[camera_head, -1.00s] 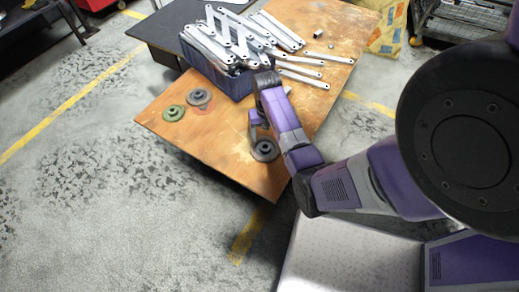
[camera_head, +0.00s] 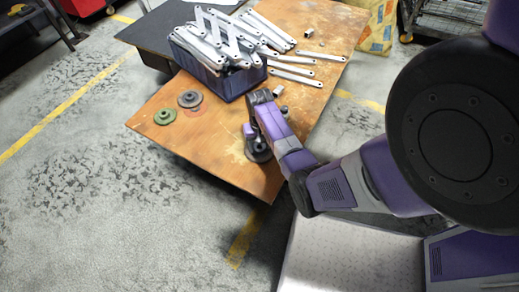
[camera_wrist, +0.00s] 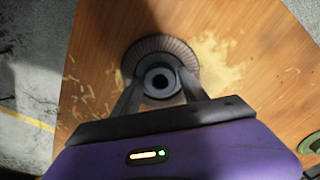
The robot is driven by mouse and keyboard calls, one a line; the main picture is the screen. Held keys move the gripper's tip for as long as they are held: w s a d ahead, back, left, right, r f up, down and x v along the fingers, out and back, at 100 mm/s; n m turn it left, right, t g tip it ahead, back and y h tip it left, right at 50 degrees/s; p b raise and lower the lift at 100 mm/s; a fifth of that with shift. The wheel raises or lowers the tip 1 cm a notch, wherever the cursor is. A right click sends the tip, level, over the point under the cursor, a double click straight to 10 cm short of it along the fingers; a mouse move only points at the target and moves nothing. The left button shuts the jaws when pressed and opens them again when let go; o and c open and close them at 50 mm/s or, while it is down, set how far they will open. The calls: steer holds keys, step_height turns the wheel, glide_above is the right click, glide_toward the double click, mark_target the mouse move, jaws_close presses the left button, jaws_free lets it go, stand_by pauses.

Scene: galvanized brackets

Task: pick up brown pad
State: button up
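The pad (camera_head: 258,150) is a round, brownish-grey ribbed disc with a dark raised hub, lying flat near the front corner of the wooden table. In the wrist view the pad (camera_wrist: 160,47) is below my gripper (camera_wrist: 160,95). The two fingers stand apart, one on each side of the hub. I cannot tell whether they touch it. In the head view my gripper (camera_head: 256,143) is low over the pad and hides part of it.
A green disc (camera_head: 164,116) and a grey disc (camera_head: 190,98) lie to the left on the table (camera_head: 215,140). A blue crate (camera_head: 228,85) full of metal brackets stands behind. Loose brackets (camera_head: 292,75) lie behind right. The table's front edge is close to the pad.

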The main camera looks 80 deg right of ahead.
mark_target(260, 147)
jaws_close()
step_height(260, 147, up, 20)
steer(key=p, duration=0.4)
